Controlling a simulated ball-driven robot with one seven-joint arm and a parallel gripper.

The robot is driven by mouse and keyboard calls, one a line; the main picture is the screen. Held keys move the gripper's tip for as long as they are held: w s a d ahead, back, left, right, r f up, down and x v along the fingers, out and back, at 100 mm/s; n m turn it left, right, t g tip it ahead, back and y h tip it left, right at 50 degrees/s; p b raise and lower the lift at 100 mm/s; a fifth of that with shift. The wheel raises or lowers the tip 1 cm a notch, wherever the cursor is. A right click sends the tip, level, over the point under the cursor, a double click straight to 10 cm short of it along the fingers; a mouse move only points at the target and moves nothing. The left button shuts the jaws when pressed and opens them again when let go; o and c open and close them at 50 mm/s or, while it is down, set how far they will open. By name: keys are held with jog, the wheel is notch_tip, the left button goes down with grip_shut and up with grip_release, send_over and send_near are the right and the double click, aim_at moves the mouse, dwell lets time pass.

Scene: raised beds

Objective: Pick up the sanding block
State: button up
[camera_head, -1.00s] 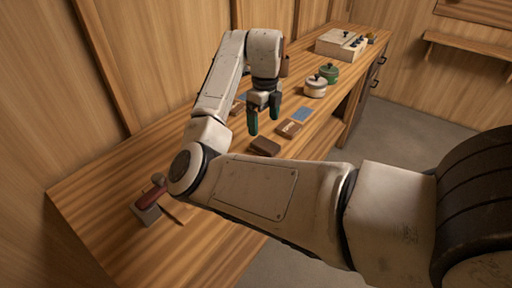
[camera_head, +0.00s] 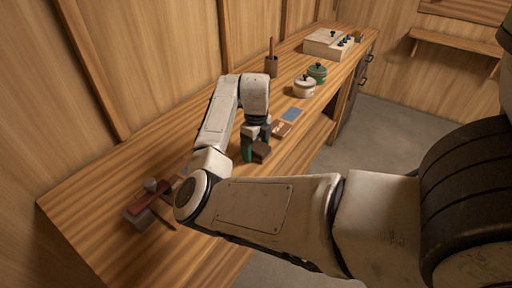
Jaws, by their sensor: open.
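A small dark brown block (camera_head: 262,151), which I take to be the sanding block, lies on the wooden workbench (camera_head: 100,200). My gripper (camera_head: 256,145) points down at it, open, with dark green fingers. One finger shows at the block's left side and the other behind it. The fingers overlap the block in this view, and I cannot tell whether they touch it. Part of the block is hidden by the gripper.
A brown block with a pale label (camera_head: 282,130) and a blue sheet (camera_head: 292,114) lie just beyond. Further back are a white pot (camera_head: 304,88), a green pot (camera_head: 317,72), a cup (camera_head: 271,68) and a white box (camera_head: 325,43). A red-brown tool (camera_head: 147,202) lies at left.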

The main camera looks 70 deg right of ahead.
jog(key=c, duration=1.1)
jog(key=shift+c, duration=0.2)
jog(key=shift+r, duration=0.15)
jog(key=shift+r, duration=0.5)
jog(key=s+a+r, duration=0.7)
jog(key=s+r, duration=0.4)
jog(key=s, duration=0.1)
jog(key=shift+a+r, duration=0.3)
jog(key=shift+r, duration=0.1)
